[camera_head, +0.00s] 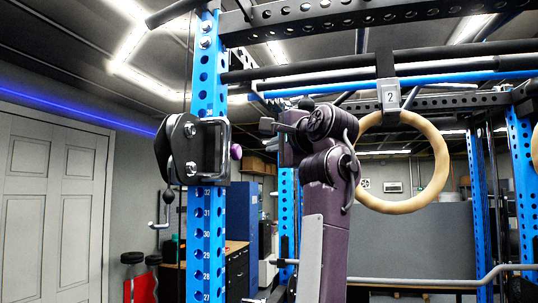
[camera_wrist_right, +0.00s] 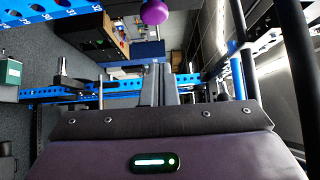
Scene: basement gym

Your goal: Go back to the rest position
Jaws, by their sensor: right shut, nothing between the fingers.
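My right arm (camera_head: 322,235) rises through the middle of the head view, its wrist raised in front of the blue rack. My right gripper (camera_head: 267,127) is small there and points left, close in the picture to the rack upright. In the right wrist view the right gripper (camera_wrist_right: 158,88) shows its two grey fingers together, with nothing between them. My left arm and left gripper are in neither view.
A blue rack upright (camera_head: 207,225) with a black bracket (camera_head: 190,150) and purple knob (camera_head: 236,152) stands left of my arm. A wooden ring (camera_head: 440,165) hangs right of my wrist. Bars cross overhead. A white door (camera_head: 50,200) is far left.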

